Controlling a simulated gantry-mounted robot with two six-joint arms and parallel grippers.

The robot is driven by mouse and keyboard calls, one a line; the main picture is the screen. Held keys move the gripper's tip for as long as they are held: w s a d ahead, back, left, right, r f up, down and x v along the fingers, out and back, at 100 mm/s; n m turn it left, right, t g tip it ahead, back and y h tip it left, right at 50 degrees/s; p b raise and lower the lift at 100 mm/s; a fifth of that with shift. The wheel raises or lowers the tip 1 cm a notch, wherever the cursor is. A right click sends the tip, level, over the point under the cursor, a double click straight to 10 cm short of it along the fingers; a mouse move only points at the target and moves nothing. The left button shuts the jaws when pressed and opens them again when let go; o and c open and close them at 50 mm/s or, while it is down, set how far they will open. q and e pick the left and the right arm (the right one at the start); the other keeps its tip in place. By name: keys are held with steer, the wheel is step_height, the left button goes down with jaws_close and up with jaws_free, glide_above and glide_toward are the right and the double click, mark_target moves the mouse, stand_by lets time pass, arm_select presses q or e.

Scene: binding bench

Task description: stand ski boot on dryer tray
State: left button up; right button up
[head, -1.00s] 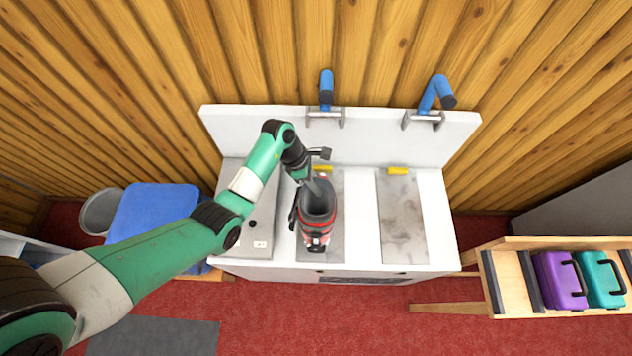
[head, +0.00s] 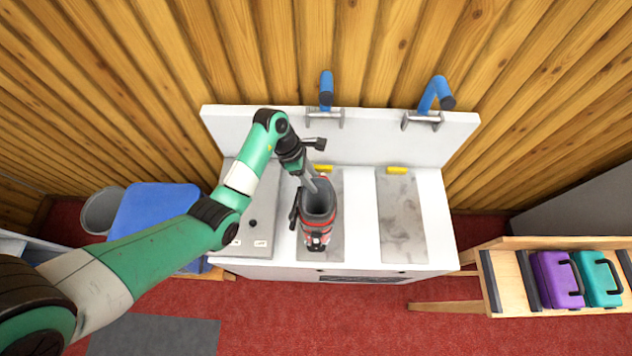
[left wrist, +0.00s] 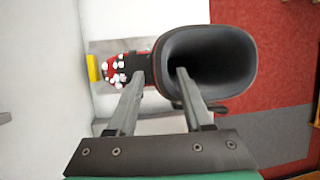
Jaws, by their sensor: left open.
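The ski boot (head: 318,222), dark grey with red and white parts, stands on the left-hand grey dryer tray (head: 334,251) with its opening facing up. In the left wrist view the boot's dark cuff (left wrist: 240,50) is close below the fingers, and its red part with white dots (left wrist: 117,72) is near the yellow stop (left wrist: 93,68). My left gripper (head: 313,183) is open at the boot's cuff; it also shows in the left wrist view (left wrist: 158,88). One finger overlaps the opening and the other is outside the cuff. Contact cannot be told. My right gripper is not in view.
A second grey tray (head: 402,215) on the right of the white bench is empty.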

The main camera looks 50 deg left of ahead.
arm_select(q)
steer(key=p+v, duration=0.2)
steer(key=v, duration=0.6)
steer(key=shift+a+r, duration=0.15)
steer(key=shift+r, duration=0.1)
